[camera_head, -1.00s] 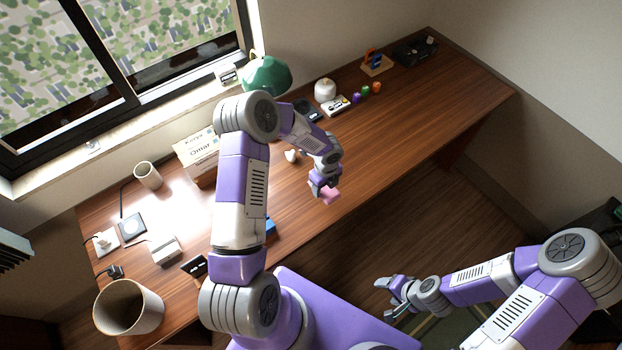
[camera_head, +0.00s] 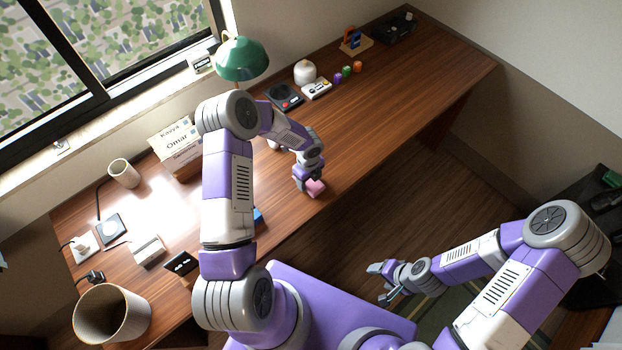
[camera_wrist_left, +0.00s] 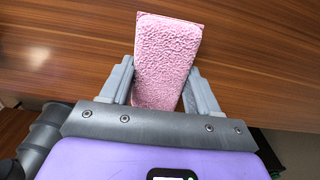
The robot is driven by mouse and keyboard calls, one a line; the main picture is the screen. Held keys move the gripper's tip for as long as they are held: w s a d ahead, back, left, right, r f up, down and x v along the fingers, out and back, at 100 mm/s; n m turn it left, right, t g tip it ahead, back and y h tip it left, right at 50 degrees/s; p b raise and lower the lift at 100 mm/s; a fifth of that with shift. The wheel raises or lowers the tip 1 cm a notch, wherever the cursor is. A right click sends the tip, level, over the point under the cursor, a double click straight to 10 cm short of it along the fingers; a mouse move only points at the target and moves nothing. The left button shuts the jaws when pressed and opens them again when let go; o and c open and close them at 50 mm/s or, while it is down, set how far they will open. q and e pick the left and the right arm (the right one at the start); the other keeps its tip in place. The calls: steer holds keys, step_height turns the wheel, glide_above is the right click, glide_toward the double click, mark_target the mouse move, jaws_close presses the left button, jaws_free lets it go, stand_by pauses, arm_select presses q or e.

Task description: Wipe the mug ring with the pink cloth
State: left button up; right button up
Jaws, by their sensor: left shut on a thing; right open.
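The pink cloth (camera_head: 316,187) is a small folded pad. My left gripper (camera_head: 307,184) is shut on it, low over the front part of the wooden desk (camera_head: 400,110). The cloth also shows in the left wrist view (camera_wrist_left: 165,60), between the two fingers, with wood grain behind it. I cannot tell whether it touches the desk. I see no mug ring in either view; it may be hidden by the cloth or the arm. My right gripper (camera_head: 378,284) is open and empty, out over the floor in front of the desk.
A green lamp (camera_head: 242,60), a white round pot (camera_head: 305,72) and small coloured items stand along the back. A name-card box (camera_head: 178,145), a cup (camera_head: 124,173) and a large bin (camera_head: 112,315) are at left. The desk right of the cloth is clear.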

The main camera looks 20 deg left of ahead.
arm_select(q)
steer(key=a, duration=0.1)
steer(key=w+a+p, duration=0.1)
steer(key=a, duration=0.1)
steer(key=shift+w+f, duration=0.15)
steer(key=shift+s+d+f+b, duration=0.1)
steer(key=shift+s+d+b, duration=0.15)
steer(key=shift+d, duration=0.35)
steer(key=shift+s+d+r+b, duration=0.1)
steer(key=shift+s+d+b, duration=0.15)
steer(key=shift+d, duration=0.4)
steer(key=shift+s+d+f+b, duration=0.1)
steer(key=shift+s+d+b, duration=0.15)
steer(key=shift+d, duration=0.35)
steer(key=shift+s+d+r+p, duration=0.1)
steer(key=shift+r+p, duration=0.55)
steer(key=shift+r, duration=0.5)
steer(key=shift+r+p, duration=2.15)
steer(key=shift+r, duration=0.8)
arm_select(e)
step_height(320, 180, up, 5)
steer(key=shift+s+r, duration=0.1)
steer(key=shift+r, duration=0.1)
steer(key=shift+f, duration=0.1)
